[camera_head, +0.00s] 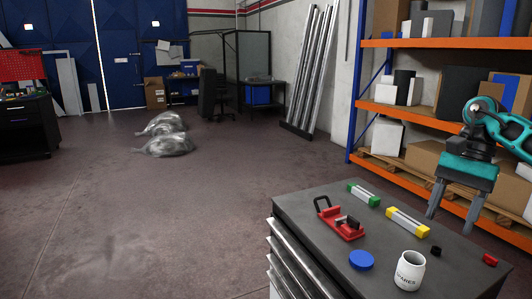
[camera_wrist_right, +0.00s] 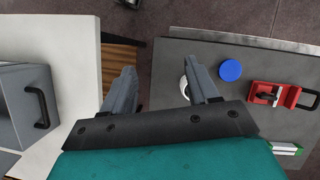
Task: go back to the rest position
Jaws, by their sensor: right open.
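My right gripper (camera_head: 450,222) is raised above the right side of the grey table (camera_head: 300,212), its fingers pointing down. In the right wrist view the right gripper (camera_wrist_right: 160,78) has its two fingers wide apart with nothing between them. The white cup (camera_head: 409,271) with dark lettering stands on the table, apart from the gripper in the head view; in the wrist view one finger mostly hides it. My left gripper is in neither view.
On the table are a red clamp (camera_head: 340,222), a green-ended bar (camera_head: 363,195), a yellow-ended bar (camera_head: 407,221), a blue disc (camera_head: 361,260), a black block (camera_head: 435,251) and a small red piece (camera_head: 490,260). An orange-beamed shelf (camera_head: 440,43) stands behind the right arm.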

